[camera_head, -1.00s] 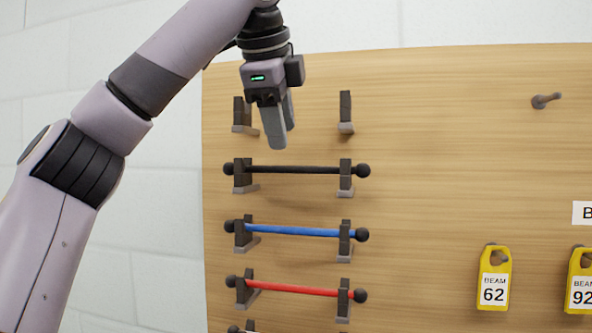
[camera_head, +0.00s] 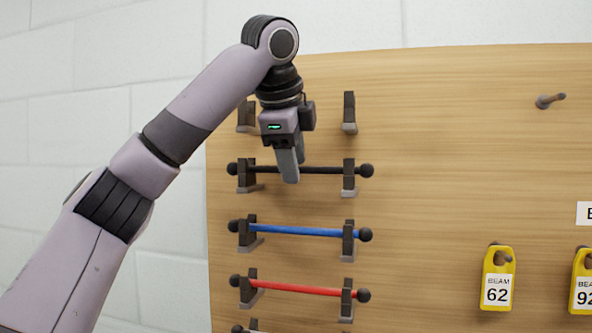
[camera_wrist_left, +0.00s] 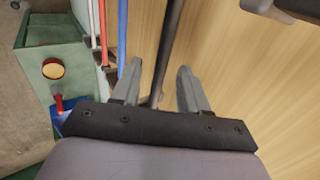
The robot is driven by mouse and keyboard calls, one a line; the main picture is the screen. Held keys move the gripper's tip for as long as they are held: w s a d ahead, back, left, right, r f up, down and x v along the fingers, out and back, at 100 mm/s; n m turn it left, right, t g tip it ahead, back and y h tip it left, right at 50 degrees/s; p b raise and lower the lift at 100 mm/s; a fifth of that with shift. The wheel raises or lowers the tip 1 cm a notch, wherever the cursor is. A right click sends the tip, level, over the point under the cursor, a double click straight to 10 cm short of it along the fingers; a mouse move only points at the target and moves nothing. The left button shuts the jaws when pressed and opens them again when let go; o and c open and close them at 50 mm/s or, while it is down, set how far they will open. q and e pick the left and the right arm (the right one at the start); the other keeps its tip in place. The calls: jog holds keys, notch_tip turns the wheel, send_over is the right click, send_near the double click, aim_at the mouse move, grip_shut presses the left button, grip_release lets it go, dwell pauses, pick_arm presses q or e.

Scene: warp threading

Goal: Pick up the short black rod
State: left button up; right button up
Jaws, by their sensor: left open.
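The short black rod (camera_head: 325,170) with round black end knobs lies across two dark holders on the wooden board. My left gripper (camera_head: 291,176) points down at the rod's middle, its fingers hiding part of it. In the left wrist view, the black rod (camera_wrist_left: 167,48) runs between the two open fingers of my left gripper (camera_wrist_left: 158,80), with a gap visible on both sides. The rod still rests in its holders. My right gripper is not in view.
A blue rod (camera_head: 300,231) and a red rod (camera_head: 300,287) sit in holders below. An empty holder (camera_head: 349,112) is above right. A bare peg (camera_head: 549,101) and yellow tags (camera_head: 497,278) are on the right. The board's middle right is clear.

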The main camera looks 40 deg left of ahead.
pick_arm(q)
grip_shut()
jog(key=shift+r, duration=0.1)
